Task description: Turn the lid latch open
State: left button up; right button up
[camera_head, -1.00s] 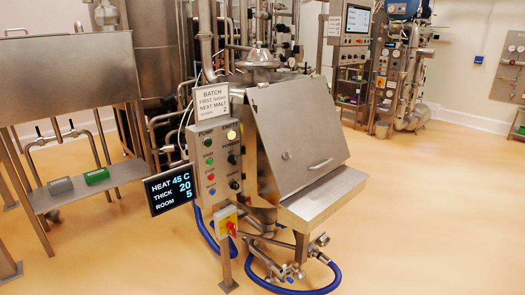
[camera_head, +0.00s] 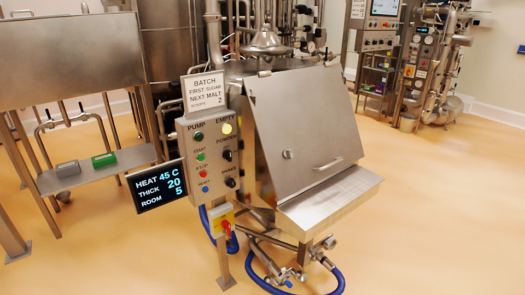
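The hopper's sloped steel lid (camera_head: 305,125) is down, at the middle right of the head view. A small round latch (camera_head: 288,154) sits on the lid's left part. A bar handle (camera_head: 327,164) is fixed near the lid's lower edge. How the latch is turned is too small to tell. Neither of my grippers shows in the view.
A control box (camera_head: 212,155) with buttons and knobs stands left of the hopper, with a batch sign (camera_head: 205,92) above and a display (camera_head: 157,187) reading heat 45 C, thick 20, room 5. A steel shelf (camera_head: 100,168) holds a grey and a green block. Blue hoses (camera_head: 262,284) run below. Floor at right is clear.

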aim_at(288, 153)
jog(key=i+l+u, duration=0.15)
jog(key=l+u, duration=0.2)
jog(key=i+l+u, duration=0.15)
jog(key=l+u, duration=0.25)
